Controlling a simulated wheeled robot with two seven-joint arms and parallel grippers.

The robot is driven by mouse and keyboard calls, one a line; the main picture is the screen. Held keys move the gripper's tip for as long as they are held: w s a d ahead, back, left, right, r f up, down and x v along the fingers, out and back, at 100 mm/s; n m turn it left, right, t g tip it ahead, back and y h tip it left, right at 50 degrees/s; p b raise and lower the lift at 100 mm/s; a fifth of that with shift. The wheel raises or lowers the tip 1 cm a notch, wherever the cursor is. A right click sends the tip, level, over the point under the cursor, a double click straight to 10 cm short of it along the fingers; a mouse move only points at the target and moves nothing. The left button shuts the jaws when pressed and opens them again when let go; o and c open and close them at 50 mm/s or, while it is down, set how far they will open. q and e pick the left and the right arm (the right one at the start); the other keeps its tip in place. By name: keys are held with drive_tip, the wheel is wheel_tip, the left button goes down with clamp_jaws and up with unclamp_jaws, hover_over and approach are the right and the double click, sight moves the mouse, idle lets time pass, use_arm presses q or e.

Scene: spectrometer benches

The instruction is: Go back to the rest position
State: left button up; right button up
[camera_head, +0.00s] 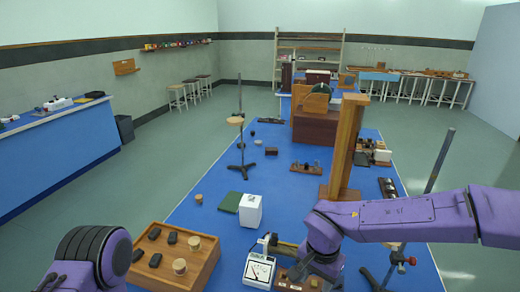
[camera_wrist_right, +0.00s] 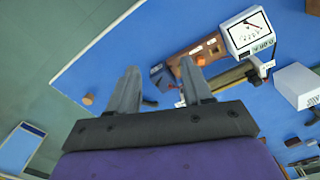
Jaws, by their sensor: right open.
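My right gripper (camera_wrist_right: 158,68) shows in the right wrist view with its two grey fingers apart and nothing between them. Its fingertips point toward the blue bench (camera_wrist_right: 110,65) near a brown wooden device (camera_wrist_right: 196,50). In the head view my right arm reaches in from the right over the bench, bent down at the purple wrist; the fingers cannot be made out there. My left arm shows only as a purple and dark rounded link at the lower left; its gripper is out of view.
A white dial meter (camera_head: 259,269) stands left of my right wrist. A wooden tray (camera_head: 205,262) holds dark blocks and cork-like pieces. A white box (camera_head: 250,211), a wooden post (camera_head: 346,140) and a metal rod stand (camera_head: 439,160) are near the arm. The bench's left edge has bare blue space.

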drive_tip(key=s+d+f+h, duration=0.2)
drive_tip(key=s+d+f, duration=0.1)
drive_tip(key=f, duration=0.3)
drive_tip(key=s+d+f+t+h, duration=0.1)
drive_tip(key=s+d+f, duration=0.2)
drive_tip(key=d+f, duration=0.2)
drive_tip(key=s+d+f+t+h, duration=0.1)
drive_tip(key=s+d+f+h, duration=0.1)
drive_tip(key=f, duration=0.4)
drive_tip(key=shift+s+d+f+h, duration=0.15)
drive_tip(key=shift+s+d, duration=0.25)
drive_tip(key=shift+d, duration=0.15)
drive_tip(key=shift+s+d+f+h, duration=0.15)
drive_tip(key=shift+s+d, duration=0.2)
drive_tip(key=shift+d, duration=0.2)
drive_tip(key=s+d+f+n+t+y, duration=0.1)
drive_tip(key=s+d+f, duration=0.15)
drive_tip(key=s, duration=0.45)
drive_tip(key=s+d+f+y, duration=0.1)
drive_tip(key=s+d+f, duration=0.15)
drive_tip(key=s, duration=0.55)
wheel_tip(320, 180, down, 16)
drive_tip(key=b, duration=1.5)
drive_tip(key=shift+w+a, duration=0.2)
drive_tip(key=shift+w, duration=0.25)
drive_tip(key=shift+f, duration=0.1)
